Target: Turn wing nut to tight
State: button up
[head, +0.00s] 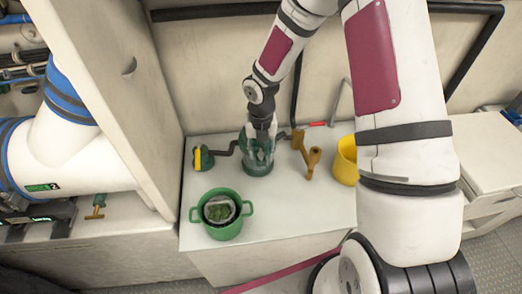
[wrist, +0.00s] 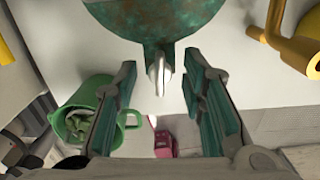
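The wing nut (wrist: 160,72) shows in the wrist view as a pale metal piece at the edge of a round, mottled green body (wrist: 140,22). My gripper (wrist: 161,66) is open, with one finger on each side of the wing nut and a visible gap on both sides. In the head view my gripper (head: 262,132) points down at the green body (head: 257,165) on the white counter. There the arm and fingers cover part of it, and the wing nut cannot be made out.
A green two-handled pot (head: 223,230) with leafy contents stands in front on the white counter (head: 290,225). Brass fittings (head: 312,162) and a yellow bucket (head: 346,165) stand right. A tall panel (head: 115,85) rises at left.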

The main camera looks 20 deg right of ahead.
jog(key=shift+c, duration=0.4)
grip_shut()
jog(key=shift+m, duration=3)
jog(key=shift+o, duration=0.4)
grip_release()
